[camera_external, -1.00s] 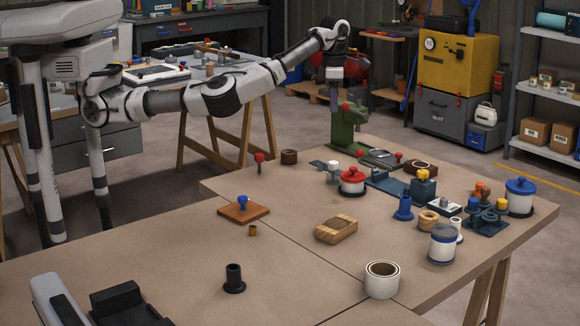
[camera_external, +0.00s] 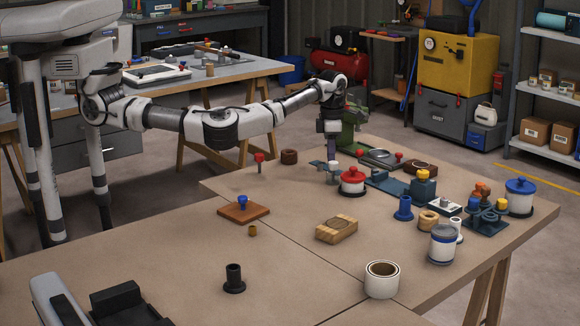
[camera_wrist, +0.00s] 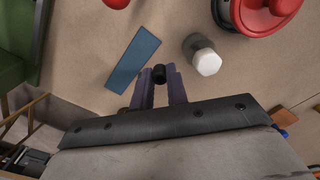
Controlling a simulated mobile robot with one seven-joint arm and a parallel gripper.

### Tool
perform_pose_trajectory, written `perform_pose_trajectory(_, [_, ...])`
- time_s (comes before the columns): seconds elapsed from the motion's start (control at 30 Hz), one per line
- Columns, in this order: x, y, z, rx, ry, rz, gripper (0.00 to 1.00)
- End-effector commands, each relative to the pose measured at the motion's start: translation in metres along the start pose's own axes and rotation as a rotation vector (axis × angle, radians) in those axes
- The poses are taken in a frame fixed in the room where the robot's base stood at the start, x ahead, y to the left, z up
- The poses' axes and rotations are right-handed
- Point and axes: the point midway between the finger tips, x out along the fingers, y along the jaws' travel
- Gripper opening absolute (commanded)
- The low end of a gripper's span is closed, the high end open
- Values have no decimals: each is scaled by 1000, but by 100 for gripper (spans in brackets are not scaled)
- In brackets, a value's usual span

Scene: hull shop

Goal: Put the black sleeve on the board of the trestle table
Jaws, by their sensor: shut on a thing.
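My gripper (camera_external: 332,148) points down at the back of the brown table board (camera_external: 190,252), just beside the green machine. In the wrist view its two fingers (camera_wrist: 160,86) are shut on a small black cylindrical piece, the black sleeve (camera_wrist: 159,74), and only its end shows. I cannot tell whether the sleeve touches the surface below. A flat blue strip (camera_wrist: 133,60) lies just left of the fingertips, and a white-capped post (camera_wrist: 207,58) stands to their right. A separate black flanged piece (camera_external: 234,278) stands upright at the front of the board.
A red lidded pot (camera_external: 352,181) stands close to my gripper's right, and the green machine (camera_external: 353,133) behind it. Blue fixtures and several small parts crowd the board's right side. A wooden block (camera_external: 337,229) and a white roll (camera_external: 381,279) stand nearer. The left front is mostly clear.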

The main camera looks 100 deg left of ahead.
Motion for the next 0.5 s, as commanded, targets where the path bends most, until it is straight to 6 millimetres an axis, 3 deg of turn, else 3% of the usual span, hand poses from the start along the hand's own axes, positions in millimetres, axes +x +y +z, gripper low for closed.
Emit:
perform_pose_trajectory(0.3, [39, 0, 0, 0, 1, 1, 0])
perform_pose_trajectory(0.5, [41, 0, 0, 0, 0, 1, 0])
